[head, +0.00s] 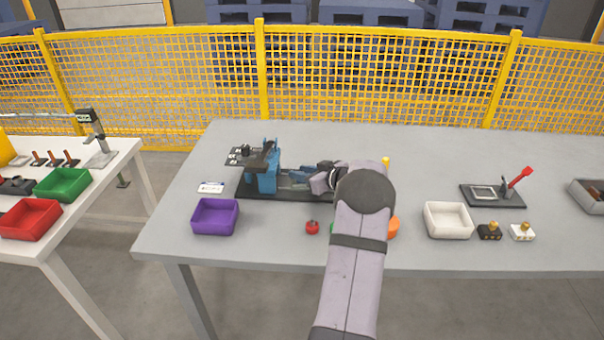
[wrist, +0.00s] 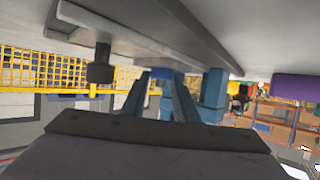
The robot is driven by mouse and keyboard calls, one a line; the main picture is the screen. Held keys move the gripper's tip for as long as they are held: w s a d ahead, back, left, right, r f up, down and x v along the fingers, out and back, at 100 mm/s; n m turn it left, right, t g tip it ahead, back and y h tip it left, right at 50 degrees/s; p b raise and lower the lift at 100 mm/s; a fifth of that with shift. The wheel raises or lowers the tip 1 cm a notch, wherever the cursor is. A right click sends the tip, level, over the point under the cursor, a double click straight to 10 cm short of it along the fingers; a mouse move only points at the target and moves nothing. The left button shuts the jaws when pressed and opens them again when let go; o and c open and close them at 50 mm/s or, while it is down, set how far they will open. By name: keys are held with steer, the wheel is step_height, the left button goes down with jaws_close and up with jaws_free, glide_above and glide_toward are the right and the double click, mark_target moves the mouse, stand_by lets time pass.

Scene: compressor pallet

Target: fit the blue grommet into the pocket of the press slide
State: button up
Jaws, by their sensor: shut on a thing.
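The blue press (head: 267,172) stands on a black base plate (head: 258,194) at the left of the grey table. My gripper (head: 305,175) is low over the base plate, just right of the press. In the wrist view, which is upside down, my two fingers (wrist: 161,82) are closed on a small blue piece, the blue grommet (wrist: 161,73), at their tips. The press's blue body (wrist: 212,95) is beside the fingers there. In the head view the grommet is too small to make out. The slide's pocket is not clearly visible, so I cannot tell whether the grommet touches it.
A purple bin (head: 215,217) and a red part (head: 312,227) are in front of the press. My arm partly covers an orange part (head: 394,228). A white bin (head: 448,220) and a red-handled fixture (head: 493,196) stand to the right. A yellow fence (head: 390,80) runs behind.

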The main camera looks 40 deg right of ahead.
steer(key=shift+f, duration=0.2)
steer(key=o, duration=1.1)
steer(key=shift+f, duration=0.1)
steer(key=shift+c, duration=0.2)
steer(key=shift+r, duration=0.4)
steer(key=v, duration=1.2)
steer(key=shift+f, duration=0.1)
